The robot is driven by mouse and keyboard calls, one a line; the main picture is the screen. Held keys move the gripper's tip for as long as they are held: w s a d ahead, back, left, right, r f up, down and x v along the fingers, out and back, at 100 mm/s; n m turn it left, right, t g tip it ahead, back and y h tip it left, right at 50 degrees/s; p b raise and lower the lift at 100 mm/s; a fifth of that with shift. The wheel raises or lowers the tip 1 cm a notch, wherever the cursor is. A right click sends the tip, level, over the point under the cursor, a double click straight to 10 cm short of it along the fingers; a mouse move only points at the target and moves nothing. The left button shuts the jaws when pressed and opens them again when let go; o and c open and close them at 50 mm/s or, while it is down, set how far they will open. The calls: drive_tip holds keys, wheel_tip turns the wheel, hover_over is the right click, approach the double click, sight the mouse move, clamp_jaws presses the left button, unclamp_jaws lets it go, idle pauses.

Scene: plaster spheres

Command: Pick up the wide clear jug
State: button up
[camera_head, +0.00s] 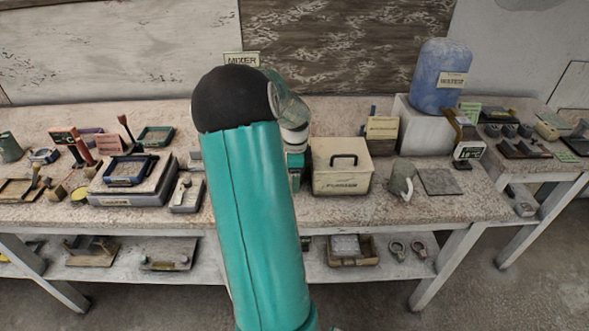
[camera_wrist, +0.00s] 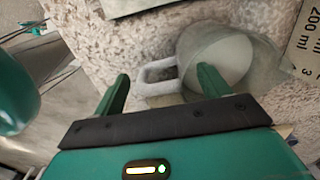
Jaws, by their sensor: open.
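In the wrist view, a wide, translucent jug (camera_wrist: 228,52) lies beyond my fingers at the upper right, with its round mouth showing. Its pale loop handle (camera_wrist: 150,73) points left, into the space between my fingers as seen from this camera. My gripper (camera_wrist: 163,76) is open, with one green finger left of the handle and the other overlapping the jug's near edge. I cannot tell whether either finger touches it.
A cream lidded box (camera_head: 341,166) stands right of my arm. A dark flat plate (camera_head: 438,181) lies on the worktop near a white block (camera_head: 425,130) bearing a blue water container (camera_head: 440,75). A printed "200 ml" surface (camera_wrist: 301,48) is close right of the jug.

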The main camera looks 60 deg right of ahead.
drive_tip(key=shift+a+f, duration=0.1)
drive_tip(key=shift+f, duration=0.6)
drive_tip(key=shift+w, duration=0.1)
drive_tip(key=shift+c, duration=0.2)
drive_tip(key=c, duration=1.4)
drive_tip(key=shift+c, duration=0.4)
drive_tip(key=shift+r, duration=0.15)
